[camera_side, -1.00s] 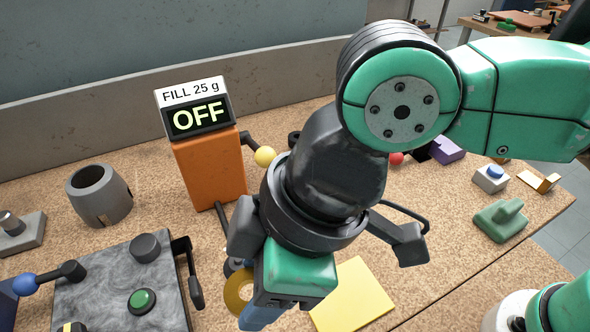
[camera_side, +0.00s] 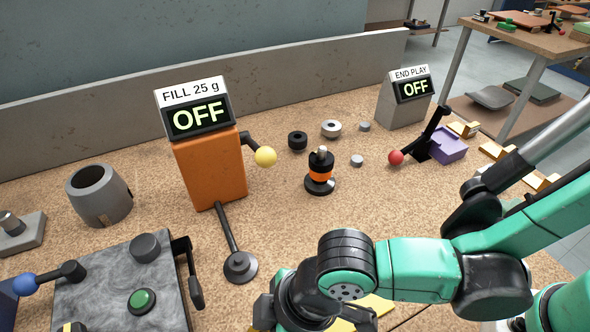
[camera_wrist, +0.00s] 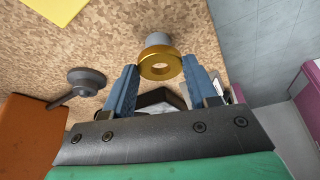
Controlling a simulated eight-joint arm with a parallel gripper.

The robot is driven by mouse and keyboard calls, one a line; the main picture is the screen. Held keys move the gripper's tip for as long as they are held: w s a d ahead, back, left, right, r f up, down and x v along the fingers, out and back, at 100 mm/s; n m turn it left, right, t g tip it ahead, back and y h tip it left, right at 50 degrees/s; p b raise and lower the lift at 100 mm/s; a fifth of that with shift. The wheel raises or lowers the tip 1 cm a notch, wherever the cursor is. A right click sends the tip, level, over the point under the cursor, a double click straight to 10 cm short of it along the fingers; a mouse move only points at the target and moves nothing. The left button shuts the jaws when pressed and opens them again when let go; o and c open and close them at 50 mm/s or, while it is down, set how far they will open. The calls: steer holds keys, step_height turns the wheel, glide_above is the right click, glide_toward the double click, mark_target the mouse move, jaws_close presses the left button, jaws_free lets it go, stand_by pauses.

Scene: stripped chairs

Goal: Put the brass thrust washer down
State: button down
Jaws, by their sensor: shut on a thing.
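The brass thrust washer (camera_wrist: 160,72) is a thick gold ring with a hole through it. In the wrist view it sits between the two blue fingertips of my gripper (camera_wrist: 160,64), which is shut on it. A short grey cylinder (camera_wrist: 158,39) shows just beyond the washer. I cannot tell whether the two touch. In the side view my gripper is low at the bottom edge, its fingers hidden behind my arm or outside the picture. The washer is not visible there.
The orange fill machine (camera_side: 210,170) has a rod ending in a dark round foot (camera_side: 240,266). A yellow sheet (camera_side: 378,304) lies partly behind my arm. A black-and-orange stack (camera_side: 320,172), several loose rings and a red-knobbed lever (camera_side: 396,158) stand farther back.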

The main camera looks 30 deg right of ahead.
steer(key=shift+f, duration=0.35)
steer(key=shift+c, duration=1.2)
jaws_free()
steer(key=shift+f, duration=0.1)
steer(key=v, duration=1.2)
steer(key=w+d+m+t+h, duration=0.1)
steer(key=w+d+m, duration=0.2)
steer(key=d, duration=0.5)
steer(key=w+d+m+t+h, duration=0.1)
steer(key=w+d+m+t, duration=0.1)
steer(key=w+d+m, duration=0.2)
steer(key=w+d+r+m+t+h, duration=0.1)
steer(key=d+m, duration=0.5)
steer(key=d, duration=0.6)
steer(key=shift+w+d+m+t+h, duration=0.3)
steer(key=shift+w+t+h, duration=0.35)
steer(key=shift+w, duration=0.5)
